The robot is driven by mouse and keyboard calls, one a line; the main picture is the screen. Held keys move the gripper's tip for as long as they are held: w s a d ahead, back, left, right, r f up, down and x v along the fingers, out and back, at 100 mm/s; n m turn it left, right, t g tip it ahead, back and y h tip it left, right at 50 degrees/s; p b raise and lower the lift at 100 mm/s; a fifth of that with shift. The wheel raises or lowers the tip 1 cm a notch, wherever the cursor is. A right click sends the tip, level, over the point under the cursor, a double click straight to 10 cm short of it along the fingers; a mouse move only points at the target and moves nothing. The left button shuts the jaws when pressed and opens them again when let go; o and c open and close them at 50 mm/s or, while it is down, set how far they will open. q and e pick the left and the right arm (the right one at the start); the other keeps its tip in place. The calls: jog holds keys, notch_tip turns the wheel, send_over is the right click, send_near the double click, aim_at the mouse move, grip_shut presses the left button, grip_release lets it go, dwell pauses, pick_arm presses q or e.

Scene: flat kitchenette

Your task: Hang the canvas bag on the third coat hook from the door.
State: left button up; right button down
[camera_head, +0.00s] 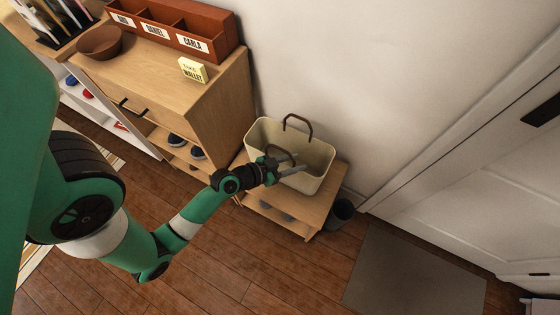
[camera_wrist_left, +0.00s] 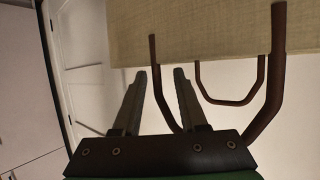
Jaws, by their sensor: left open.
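The cream canvas bag (camera_head: 312,183) stands upright and open on a low wooden bench (camera_head: 308,220), with two brown loop handles. The far handle (camera_head: 298,119) stands up above the rim. My left gripper (camera_head: 285,166) is open at the near side of the bag, by the near handle. In the left wrist view the bag (camera_wrist_left: 215,35) is at the top, and one leg of the near handle (camera_wrist_left: 159,90) appears between the open fingers (camera_wrist_left: 160,78); contact cannot be told. My right gripper and the coat hooks are not in view.
A wooden cabinet (camera_head: 215,105) stands left of the bench, with a brown bowl (camera_head: 99,42), a red-brown compartment box (camera_head: 185,32) and a yellow note (camera_head: 193,70) on top. A dark bin (camera_head: 342,213) is right of the bench. A mat (camera_head: 415,272) lies before the white door (camera_head: 480,165).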

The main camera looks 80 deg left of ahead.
pick_arm(q)
jog(key=v, duration=0.8)
jog(key=shift+s+d+r+p, duration=0.2)
jog(key=shift+r+p, duration=0.05)
jog(key=shift+p, duration=0.15)
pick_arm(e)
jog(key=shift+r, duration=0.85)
